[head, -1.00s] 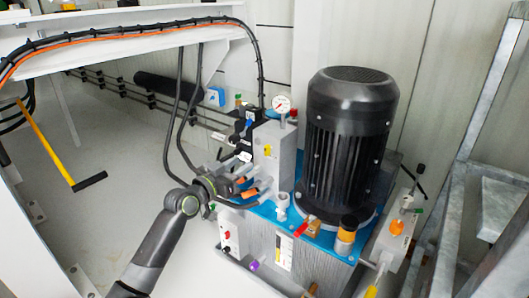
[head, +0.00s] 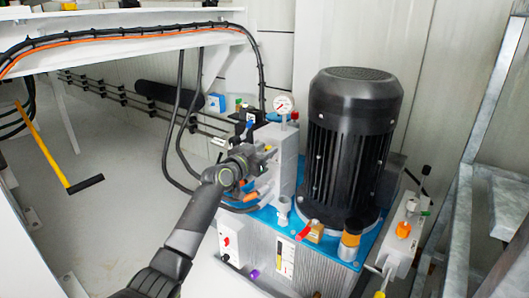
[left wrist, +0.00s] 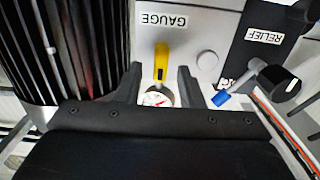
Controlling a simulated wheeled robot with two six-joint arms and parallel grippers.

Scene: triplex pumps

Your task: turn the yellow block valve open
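The yellow block valve handle (left wrist: 161,60) shows in the left wrist view on a light grey block, beside an upside-down GAUGE label (left wrist: 190,22). My left gripper (left wrist: 160,70) is open, with one finger on each side of the handle's near end. I cannot tell whether either finger touches it. A round pressure gauge (left wrist: 156,98) shows between the fingers, nearer the palm. In the head view my left gripper (head: 266,154) is at the front of the grey valve block (head: 287,150) and hides the handle. My right gripper is not in view.
A black motor (head: 350,140) stands close to the right of the block. A blue-tipped lever (left wrist: 222,98) and a black RELIEF block (left wrist: 272,45) are right of the fingers in the wrist view. Black hoses (head: 178,120) hang to the left. A yellow-handled tool (head: 50,150) is farther left.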

